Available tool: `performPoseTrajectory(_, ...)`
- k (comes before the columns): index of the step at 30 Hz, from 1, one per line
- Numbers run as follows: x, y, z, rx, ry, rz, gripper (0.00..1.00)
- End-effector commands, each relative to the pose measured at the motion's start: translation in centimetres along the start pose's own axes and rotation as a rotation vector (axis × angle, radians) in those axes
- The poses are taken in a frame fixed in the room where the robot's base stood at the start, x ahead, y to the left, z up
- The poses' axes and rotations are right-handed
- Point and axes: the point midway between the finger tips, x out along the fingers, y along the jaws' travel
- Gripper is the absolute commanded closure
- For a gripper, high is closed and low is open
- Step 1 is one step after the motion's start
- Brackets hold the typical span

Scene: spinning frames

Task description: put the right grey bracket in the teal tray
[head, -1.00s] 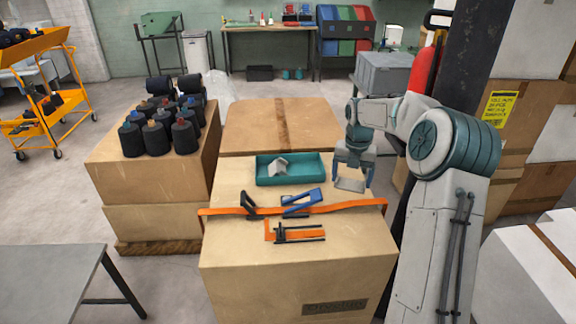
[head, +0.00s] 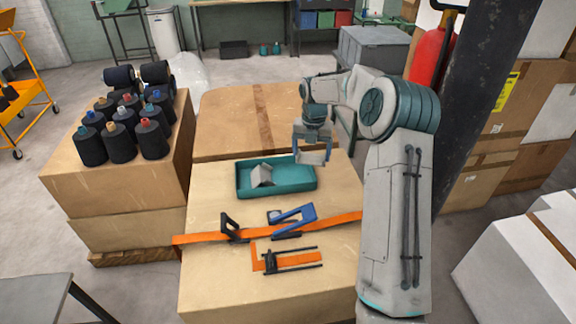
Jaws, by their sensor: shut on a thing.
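The teal tray (head: 290,188) sits on the near cardboard box. One grey bracket (head: 262,175) lies tilted in the left part of the tray. My gripper (head: 312,160) points down at the tray's right end, by its far right corner in the picture. It is shut on another grey bracket (head: 313,156), held between the fingers. I cannot tell the height of this bracket over the tray, or whether it is inside the rim.
An orange strap (head: 190,239) crosses the box in front of the tray. A black clamp, a blue-handled tool (head: 293,218) and an orange-and-black clamp (head: 284,260) lie near it. Dark thread spools (head: 118,140) stand on a box at left. The tray's middle right is clear.

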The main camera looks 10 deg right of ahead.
Motion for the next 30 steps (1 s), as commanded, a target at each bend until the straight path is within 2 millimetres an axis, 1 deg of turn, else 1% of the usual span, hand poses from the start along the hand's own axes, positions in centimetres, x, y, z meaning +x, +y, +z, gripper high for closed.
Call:
performPoseTrajectory(1,0.6,1.4,0.0,-0.004,0.003,0.0,0.42)
performPoseTrajectory(3,1.5,2.9,0.2,-0.002,0.002,0.0,0.42)
performPoseTrajectory(6,2.6,4.7,0.3,-0.001,0.002,0.0,0.42)
performPoseTrajectory(9,3.3,5.7,0.5,-0.001,0.001,0.0,0.42)
performPoseTrajectory(14,4.1,6.2,0.6,0.002,0.0,-0.001,0.42)
performPoseTrajectory(17,5.1,6.2,0.5,0.002,0.002,-0.002,0.42)
performPoseTrajectory(22,7.5,6.2,0.5,0.001,0.002,-0.001,0.42)
performPoseTrajectory(30,7.8,6.2,0.6,0.002,0.0,0.0,0.42)
